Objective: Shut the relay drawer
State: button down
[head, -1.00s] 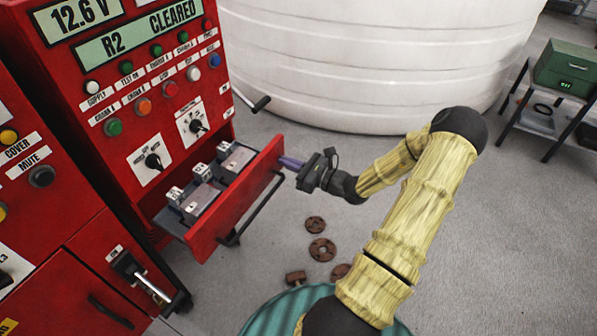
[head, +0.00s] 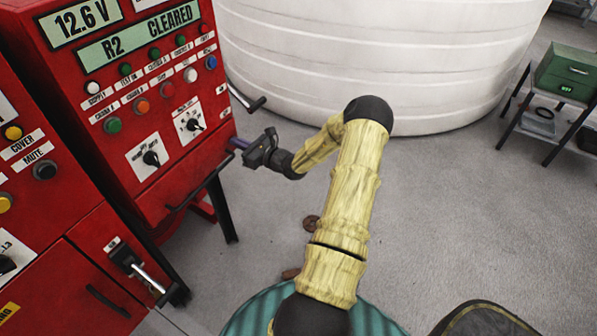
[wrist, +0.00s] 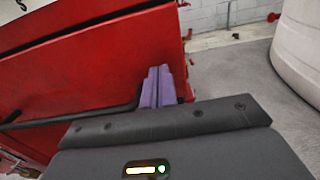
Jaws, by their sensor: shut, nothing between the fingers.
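The relay drawer (head: 178,187) is in the lower part of the red control cabinet in the head view. Its front looks about flush with the cabinet face, and the relays inside are hidden. Whether a thin gap is left I cannot tell. Its dark bar handle (head: 208,180) runs along the front. My gripper (head: 236,144) is shut and empty, at the right end of the drawer front. In the wrist view its purple fingers (wrist: 158,86) are together, pointing at the red front beside the handle bar (wrist: 75,118), seemingly touching or very close.
The cabinet (head: 125,110) carries buttons and knobs above the drawer. A latch lever (head: 145,275) is below left. A white tank (head: 380,60) stands behind, and a green box (head: 567,75) sits on a stand at right. The grey floor between is open.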

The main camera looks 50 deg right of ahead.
jog(key=shift+w+a+r, duration=0.1)
jog(key=shift+w+r, duration=0.05)
jog(key=shift+w, duration=0.35)
jog(key=shift+r, duration=0.2)
jog(key=v, duration=1.4)
jog(key=shift+s+f, duration=0.15)
jog(key=shift+f, duration=0.15)
